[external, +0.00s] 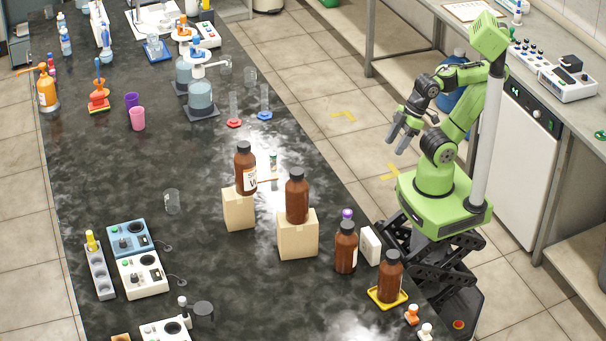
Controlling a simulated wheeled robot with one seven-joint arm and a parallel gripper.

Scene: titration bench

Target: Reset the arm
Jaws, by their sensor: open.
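My green arm stands on its wheeled base at the right of the dark bench, in the aisle. The arm is folded back over the base. My gripper (400,133) hangs at the arm's left side, pointing down and left, over the floor between the bench and the side counter. Its grey fingers are open with nothing between them. It is clear of the bench (215,265) and touches nothing there.
Brown bottles stand on two wooden blocks (297,240); another (346,248) stands on the bench near my base, and one (390,277) on a yellow tray. A white box (370,246) is at the bench edge. A side counter (575,110) stands behind my arm. Floor left of my gripper is free.

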